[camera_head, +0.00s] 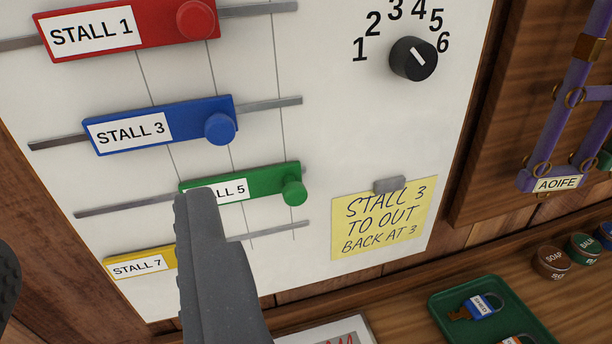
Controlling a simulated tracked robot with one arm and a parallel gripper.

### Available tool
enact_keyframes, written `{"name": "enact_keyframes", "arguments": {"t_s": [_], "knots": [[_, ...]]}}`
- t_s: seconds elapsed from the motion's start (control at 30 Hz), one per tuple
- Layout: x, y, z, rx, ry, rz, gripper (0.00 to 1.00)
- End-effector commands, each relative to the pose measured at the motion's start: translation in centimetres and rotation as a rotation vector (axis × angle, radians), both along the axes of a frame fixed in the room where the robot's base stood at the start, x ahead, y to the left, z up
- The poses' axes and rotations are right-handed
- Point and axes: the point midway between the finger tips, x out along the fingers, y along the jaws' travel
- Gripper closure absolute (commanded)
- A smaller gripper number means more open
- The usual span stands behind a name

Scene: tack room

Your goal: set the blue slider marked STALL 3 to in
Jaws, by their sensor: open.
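The blue slider (185,122) carries a white label reading STALL 3 and has a round blue knob (220,128) at its right end. It sits on a grey rail (272,104) on a white board, with bare rail showing at both ends. No in or out marks are visible. My gripper (100,225) is open and empty, below the blue slider in the picture. One grey finger stands in front of the green and yellow sliders; only an edge of the other shows at far left. Neither finger touches the blue slider.
A red STALL 1 slider (165,22) is above; green (262,182) and yellow (140,252) sliders are below, partly hidden. A black dial (413,59) and a yellow note (384,218) reading "STALL 3 TO OUT BACK AT 3" are at right. A green tray (440,310) is lower right.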

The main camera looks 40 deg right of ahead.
Motion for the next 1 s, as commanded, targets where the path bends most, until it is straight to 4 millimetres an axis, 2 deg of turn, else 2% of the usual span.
{"name": "enact_keyframes", "arguments": {"t_s": [0.03, 0.1, 0.23, 0.47, 1.0], "knots": [[0.1, -0.8, -1.7, -0.018, 0.008, -0.033, 0.58], [0.0, -1.7, -3.0, -0.041, 0.002, -0.074, 0.58], [-0.1, -2.8, -4.3, -0.066, -0.002, -0.116, 0.58], [1.1, -3.8, -4.5, -0.071, -0.004, -0.127, 0.58], [8.2, -7.3, -4.5, -0.067, -0.003, -0.124, 0.58]]}}
